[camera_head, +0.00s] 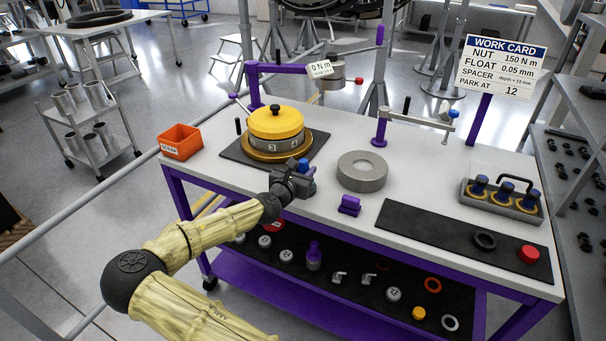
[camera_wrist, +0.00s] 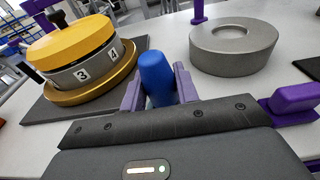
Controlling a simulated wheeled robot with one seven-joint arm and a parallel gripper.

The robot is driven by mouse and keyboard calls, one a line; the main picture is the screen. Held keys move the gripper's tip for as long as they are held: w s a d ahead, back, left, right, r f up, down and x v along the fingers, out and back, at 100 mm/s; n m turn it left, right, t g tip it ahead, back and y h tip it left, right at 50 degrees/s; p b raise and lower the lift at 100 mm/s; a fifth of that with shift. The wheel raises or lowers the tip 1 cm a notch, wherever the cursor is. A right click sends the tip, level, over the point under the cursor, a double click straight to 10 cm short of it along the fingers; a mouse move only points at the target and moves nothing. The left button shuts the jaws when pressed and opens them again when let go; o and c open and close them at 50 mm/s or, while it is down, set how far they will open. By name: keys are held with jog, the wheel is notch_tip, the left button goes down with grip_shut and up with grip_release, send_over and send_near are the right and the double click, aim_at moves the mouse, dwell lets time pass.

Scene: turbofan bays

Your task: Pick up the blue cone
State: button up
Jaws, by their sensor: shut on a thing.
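The blue cone (camera_wrist: 156,78) stands between the two purple fingers of my gripper (camera_wrist: 159,88) in the wrist view. The fingers are shut on it from both sides, and its rounded top shows above them. In the head view, a small blue part of the cone (camera_head: 303,165) shows at the tip of my gripper (camera_head: 304,172). The cone is over the white table, just right of the dark mat. Its lower part is hidden, so I cannot tell whether it touches the table.
A yellow-topped round fixture (camera_head: 277,124) sits on the dark mat at left. A grey ring (camera_head: 361,171) and a purple block (camera_head: 349,205) stand at right. An orange bin (camera_head: 181,141) is at the table's left corner. A tray with blue-topped pieces (camera_head: 502,199) stands at far right.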

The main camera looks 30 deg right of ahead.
aim_at(304, 160)
notch_tip(304, 160, up, 9)
jog(key=shift+f, duration=0.1)
dwell(0.7)
